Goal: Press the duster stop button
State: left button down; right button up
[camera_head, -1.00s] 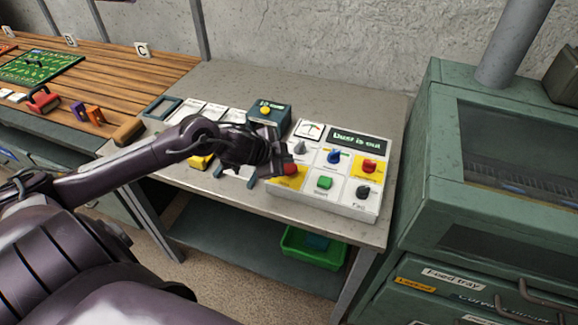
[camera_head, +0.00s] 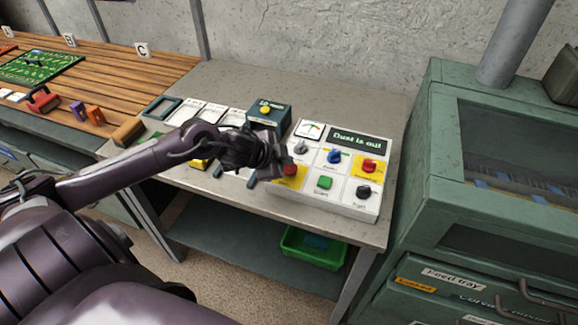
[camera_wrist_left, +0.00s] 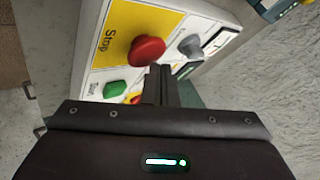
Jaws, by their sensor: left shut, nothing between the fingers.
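The red stop button (camera_head: 290,170) sits on a yellow patch at the left of the white control panel (camera_head: 345,205). In the left wrist view the red button (camera_wrist_left: 147,50) stands out from the yellow field marked "Stop" and looks raised. My left gripper (camera_head: 284,160) is shut and empty, with its fingertips at the button's upper left in the head view. In the left wrist view the shut fingers (camera_wrist_left: 160,85) point at the panel just beside the button. I cannot tell whether they touch it. My right gripper is out of view.
The panel also has a green start button (camera_head: 324,182), a blue knob (camera_head: 334,156), a second red control (camera_head: 369,166), a black knob (camera_head: 363,192) and a display (camera_head: 357,142) reading "Dust is out". A green machine (camera_head: 420,190) is at right.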

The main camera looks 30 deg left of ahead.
aim_at(286, 169)
pick_arm(q)
jog(key=shift+f+b, duration=0.3)
jog(key=shift+f, duration=0.25)
dwell(0.5)
jog(key=shift+r, duration=0.1)
jog(key=shift+r+p, duration=0.85)
jog(key=shift+p, duration=0.25)
notch_tip(286, 169, up, 5)
jog(key=p, duration=0.5)
jog(key=shift+r, duration=0.1)
dwell(0.6)
